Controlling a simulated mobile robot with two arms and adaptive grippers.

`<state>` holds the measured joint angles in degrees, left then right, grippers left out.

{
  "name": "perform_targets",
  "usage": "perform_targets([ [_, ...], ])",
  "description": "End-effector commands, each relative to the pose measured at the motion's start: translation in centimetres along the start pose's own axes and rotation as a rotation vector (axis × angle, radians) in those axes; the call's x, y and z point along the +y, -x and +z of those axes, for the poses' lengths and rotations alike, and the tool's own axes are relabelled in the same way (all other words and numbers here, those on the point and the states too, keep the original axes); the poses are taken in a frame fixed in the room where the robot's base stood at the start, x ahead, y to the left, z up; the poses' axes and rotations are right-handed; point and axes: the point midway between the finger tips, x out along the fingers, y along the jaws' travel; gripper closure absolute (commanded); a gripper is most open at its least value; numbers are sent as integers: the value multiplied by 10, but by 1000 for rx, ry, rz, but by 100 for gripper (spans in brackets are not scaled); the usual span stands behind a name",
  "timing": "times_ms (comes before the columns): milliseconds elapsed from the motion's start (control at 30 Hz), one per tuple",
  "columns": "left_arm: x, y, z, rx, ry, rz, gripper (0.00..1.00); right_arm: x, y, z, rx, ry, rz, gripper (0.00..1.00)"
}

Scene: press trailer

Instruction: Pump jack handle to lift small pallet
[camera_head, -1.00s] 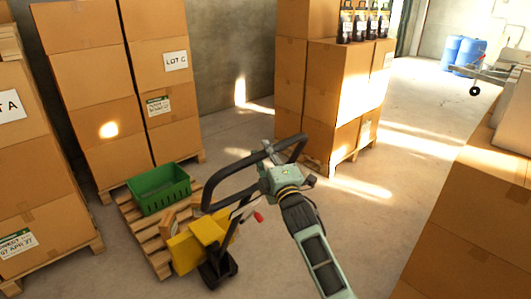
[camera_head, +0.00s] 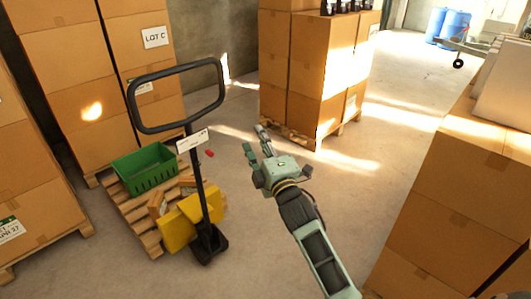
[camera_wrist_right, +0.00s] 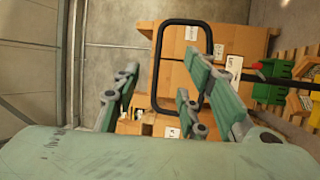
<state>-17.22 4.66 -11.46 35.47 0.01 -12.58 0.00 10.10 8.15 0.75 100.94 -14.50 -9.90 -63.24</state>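The pallet jack's black loop handle (camera_head: 176,96) stands upright on its shaft, with a white label below the loop. The yellow jack body (camera_head: 192,218) sits at the front of the small wooden pallet (camera_head: 138,212), which carries a green crate (camera_head: 147,169) and small boxes. My right gripper (camera_head: 257,140) is open and empty, to the right of the handle and apart from it. In the right wrist view the handle (camera_wrist_right: 156,75) shows beyond the spread fingers (camera_wrist_right: 160,100). My left gripper is not in view.
Stacked cartons on pallets (camera_head: 60,75) stand behind and left of the jack. Another carton stack (camera_head: 312,75) stands at the back middle. Large cartons (camera_head: 440,215) fill the right side. The floor between is clear.

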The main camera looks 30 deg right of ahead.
Motion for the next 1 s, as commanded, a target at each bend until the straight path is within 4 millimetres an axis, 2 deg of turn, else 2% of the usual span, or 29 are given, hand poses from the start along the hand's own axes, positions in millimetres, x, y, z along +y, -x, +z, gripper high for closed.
perform_targets([
  [100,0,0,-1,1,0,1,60,-1,26,0,-1,-1,-2,61],
  [333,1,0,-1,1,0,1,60,0,53,1,-1,0,-1,61],
  [900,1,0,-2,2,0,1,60,0,57,0,-1,-1,0,61],
  [1000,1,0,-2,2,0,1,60,-13,58,1,-2,-17,-24,61],
])
